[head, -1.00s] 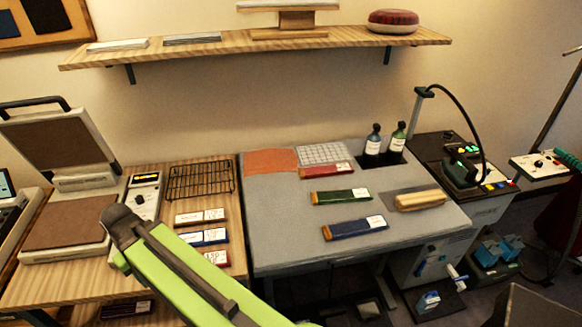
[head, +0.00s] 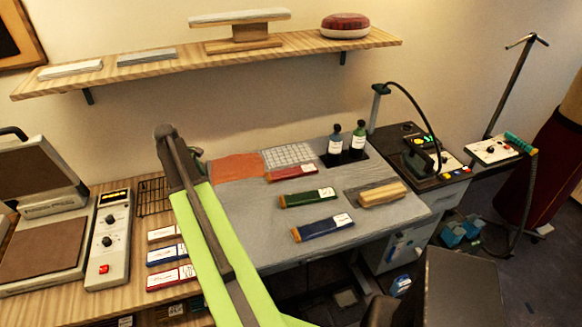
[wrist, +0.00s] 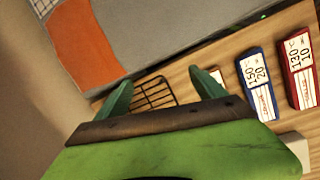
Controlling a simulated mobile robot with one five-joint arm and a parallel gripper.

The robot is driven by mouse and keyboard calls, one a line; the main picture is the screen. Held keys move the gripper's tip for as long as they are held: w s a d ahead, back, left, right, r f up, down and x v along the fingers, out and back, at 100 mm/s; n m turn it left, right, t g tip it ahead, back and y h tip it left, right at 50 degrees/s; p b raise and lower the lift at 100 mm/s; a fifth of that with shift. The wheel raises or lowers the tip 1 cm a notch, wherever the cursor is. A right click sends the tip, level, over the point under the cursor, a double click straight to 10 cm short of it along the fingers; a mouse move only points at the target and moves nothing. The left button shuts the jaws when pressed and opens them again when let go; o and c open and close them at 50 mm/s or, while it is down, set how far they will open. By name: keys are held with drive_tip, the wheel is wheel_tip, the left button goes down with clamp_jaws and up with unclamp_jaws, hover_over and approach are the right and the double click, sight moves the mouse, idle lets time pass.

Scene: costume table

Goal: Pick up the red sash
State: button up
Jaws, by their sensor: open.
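A flat folded red strip with a white label, which looks like the red sash (head: 291,172), lies on the grey table (head: 250,235), at the back of a group with a green strip (head: 306,198) and a blue strip (head: 321,228). It is not visible in the wrist view. My gripper (wrist: 163,90) is open, its two green fingers apart with nothing held. It hangs over the wooden table's wire rack (wrist: 155,95), left of the red strip. In the head view my arm mostly hides the fingers.
An orange patch (head: 236,167) and a white grid (head: 288,155) lie behind the strips. Two dark bottles (head: 335,146) stand at the back right. A tan block (head: 382,193) lies right. A wooden shelf (head: 215,52) overhangs the back. A press (head: 45,250) stands left.

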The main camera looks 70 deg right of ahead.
drive_tip(key=s+d+r+n+g+p, duration=0.1)
drive_tip(key=s+d+r, duration=0.1)
drive_tip(key=s+d, duration=0.55)
drive_tip(key=s+d+r+n+p, duration=0.15)
drive_tip(key=s+d, duration=0.25)
drive_tip(key=d, duration=0.7)
drive_tip(key=g, duration=0.1)
approach(292, 171)
drive_tip(key=b+x, duration=0.3)
drive_tip(key=b, duration=0.8)
drive_tip(key=shift+s+a, duration=0.1)
drive_tip(key=shift+s, duration=0.05)
drive_tip(key=shift+s+f, duration=0.1)
drive_tip(key=shift+s, duration=0.1)
drive_tip(key=b+x, duration=0.1)
drive_tip(key=b, duration=0.1)
drive_tip(key=b+x, duration=0.1)
drive_tip(key=x, duration=0.1)
drive_tip(key=b+x, duration=0.2)
drive_tip(key=shift+w+f+b, duration=0.2)
drive_tip(key=shift+f+b, duration=0.1)
drive_tip(key=shift+b, duration=0.05)
drive_tip(key=shift+r, duration=0.2)
drive_tip(key=c, duration=1.5)
